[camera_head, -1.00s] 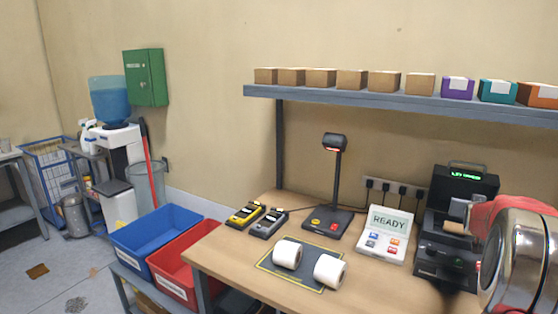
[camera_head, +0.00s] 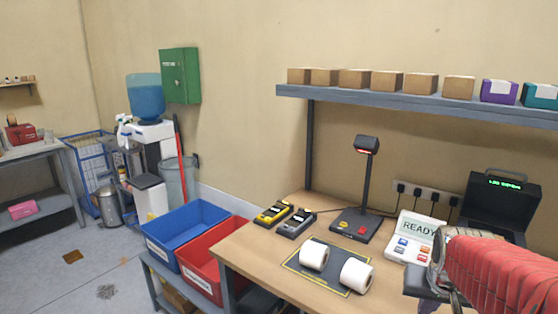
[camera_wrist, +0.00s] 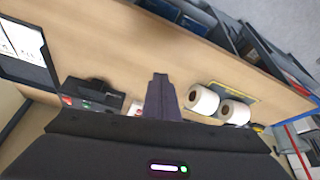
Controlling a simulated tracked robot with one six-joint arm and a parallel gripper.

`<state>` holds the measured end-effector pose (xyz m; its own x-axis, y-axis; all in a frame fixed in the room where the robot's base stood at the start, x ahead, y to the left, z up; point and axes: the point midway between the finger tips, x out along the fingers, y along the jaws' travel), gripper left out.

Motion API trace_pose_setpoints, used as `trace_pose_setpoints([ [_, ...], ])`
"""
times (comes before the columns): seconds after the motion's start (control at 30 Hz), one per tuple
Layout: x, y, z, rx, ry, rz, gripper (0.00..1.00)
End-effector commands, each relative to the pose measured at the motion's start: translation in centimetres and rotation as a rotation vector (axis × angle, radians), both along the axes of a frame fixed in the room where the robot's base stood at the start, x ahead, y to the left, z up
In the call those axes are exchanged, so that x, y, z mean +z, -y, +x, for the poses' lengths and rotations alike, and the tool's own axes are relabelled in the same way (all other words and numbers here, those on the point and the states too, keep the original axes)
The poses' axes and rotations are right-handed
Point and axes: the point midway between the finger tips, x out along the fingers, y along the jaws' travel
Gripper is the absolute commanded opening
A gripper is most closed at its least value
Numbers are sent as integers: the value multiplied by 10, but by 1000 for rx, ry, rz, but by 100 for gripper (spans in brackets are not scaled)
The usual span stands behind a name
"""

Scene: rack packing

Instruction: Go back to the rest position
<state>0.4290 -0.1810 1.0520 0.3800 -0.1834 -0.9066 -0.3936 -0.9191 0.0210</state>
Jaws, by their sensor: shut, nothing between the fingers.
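My gripper (camera_wrist: 160,95) shows in the wrist view as dark fingers closed together, with nothing between them. It is above the wooden table (camera_wrist: 120,50), apart from the objects on it. In the head view my arm, in a red sleeve, reaches in at the lower right; the fingers cannot be made out clearly there. Two white rolls lie on a dark mat with a yellow border (camera_head: 300,265), the left roll (camera_head: 314,256) and the right roll (camera_head: 356,274). The rolls also show right of the fingers in the wrist view (camera_wrist: 203,101).
A scanner on a stand (camera_head: 366,145), yellow and grey handhelds (camera_head: 273,212), a READY panel (camera_head: 412,240) and a black printer (camera_head: 500,205) stand on the table. A shelf (camera_head: 400,100) with boxes hangs above. Blue (camera_head: 185,232) and red (camera_head: 212,268) bins stand left.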

Motion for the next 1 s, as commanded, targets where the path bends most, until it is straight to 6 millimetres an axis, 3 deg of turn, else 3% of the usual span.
trace_pose_setpoints([
  [0.2,0,-60,-47,89,-59,30,0],
  [0.5,1,-120,-103,211,-83,43,0],
  [0.73,11,-155,-126,313,-16,26,0],
  [1.0,32,-180,-131,402,62,8,0],
])
